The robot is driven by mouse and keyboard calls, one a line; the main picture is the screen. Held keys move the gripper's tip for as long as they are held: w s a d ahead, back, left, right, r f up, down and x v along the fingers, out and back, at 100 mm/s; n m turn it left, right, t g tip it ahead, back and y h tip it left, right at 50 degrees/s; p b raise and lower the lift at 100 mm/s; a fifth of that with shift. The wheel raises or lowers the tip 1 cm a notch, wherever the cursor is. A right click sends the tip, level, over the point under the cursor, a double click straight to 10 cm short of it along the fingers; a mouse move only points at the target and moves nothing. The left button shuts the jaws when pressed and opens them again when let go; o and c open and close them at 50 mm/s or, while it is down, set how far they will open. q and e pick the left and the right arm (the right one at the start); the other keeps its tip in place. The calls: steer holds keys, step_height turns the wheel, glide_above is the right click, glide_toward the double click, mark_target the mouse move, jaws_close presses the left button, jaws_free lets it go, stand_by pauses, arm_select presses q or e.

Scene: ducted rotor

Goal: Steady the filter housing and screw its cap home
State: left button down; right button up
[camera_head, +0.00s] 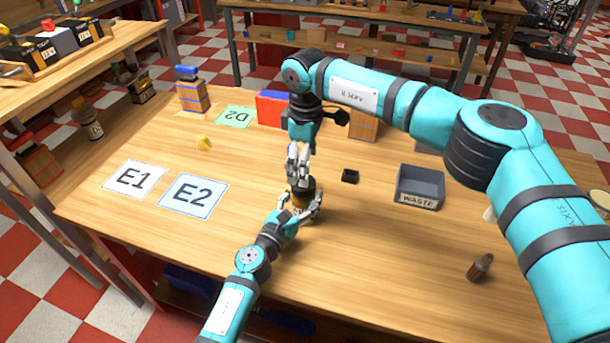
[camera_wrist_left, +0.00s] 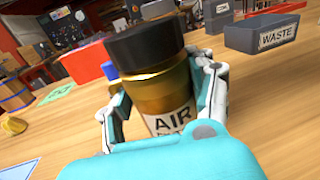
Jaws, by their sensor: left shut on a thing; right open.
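The filter housing (camera_wrist_left: 170,95) is a gold cylinder with a white label reading AIR, standing upright on the table. Its black cap (camera_wrist_left: 146,43) sits on top; I cannot tell how tightly it is seated. In the head view the housing (camera_head: 300,206) is mostly hidden by the fingers. My left gripper (camera_head: 302,203) is shut around the housing, with a finger on each side in the left wrist view. My right gripper (camera_head: 298,170) is open, pointing down, with its fingertips at the cap (camera_head: 306,184). Contact there is unclear.
A grey WASTE bin (camera_head: 419,187) and a small black part (camera_head: 350,176) are to the right. A brown bottle (camera_head: 480,267) is at the front right. Flat E1 (camera_head: 133,180) and E2 (camera_head: 193,195) markers are left. A yellow piece (camera_head: 204,143) lies behind them.

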step_height(320, 180, up, 6)
stand_by(0.4)
arm_select(q)
steer(key=shift+c, duration=1.7)
jaws_free()
steer(key=v, duration=1.2)
